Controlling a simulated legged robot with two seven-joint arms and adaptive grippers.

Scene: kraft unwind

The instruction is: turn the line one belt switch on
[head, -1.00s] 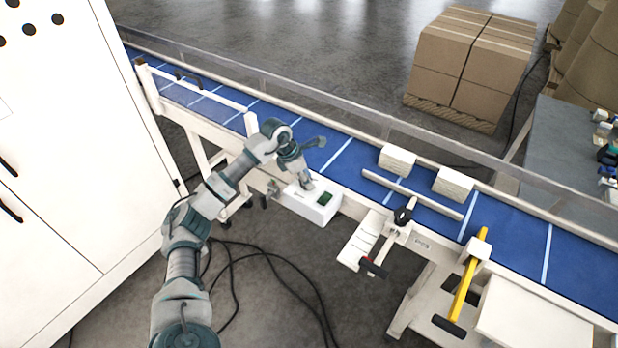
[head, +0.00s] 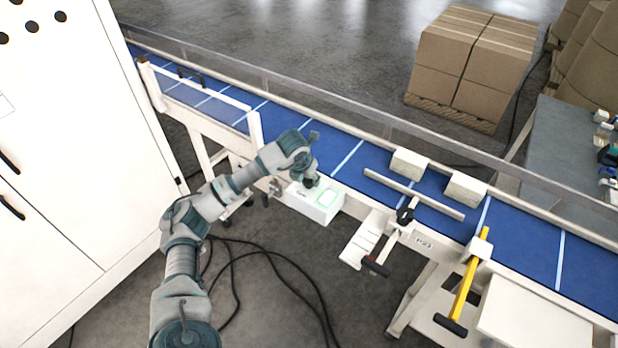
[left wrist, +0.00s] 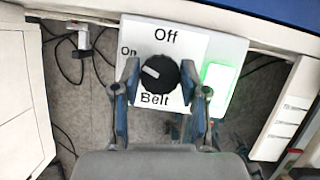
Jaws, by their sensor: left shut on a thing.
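The belt switch is a round black knob (left wrist: 160,76) on a white box (head: 315,208) at the near side of the conveyor. In the left wrist view the panel reads "Off" above the knob, "On" to its left and "Belt" below it. The knob's white pointer mark is turned left, towards "On". A rectangular lamp (left wrist: 217,86) beside the knob glows bright green; it also shows in the head view (head: 328,198). My left gripper (head: 311,181) is shut on the knob, one finger on each side of it. My right gripper is not in view.
The blue conveyor belt (head: 345,160) carries two pale blocks (head: 408,163). A white cabinet (head: 80,150) stands at the left. Black cables (head: 270,262) lie on the floor.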

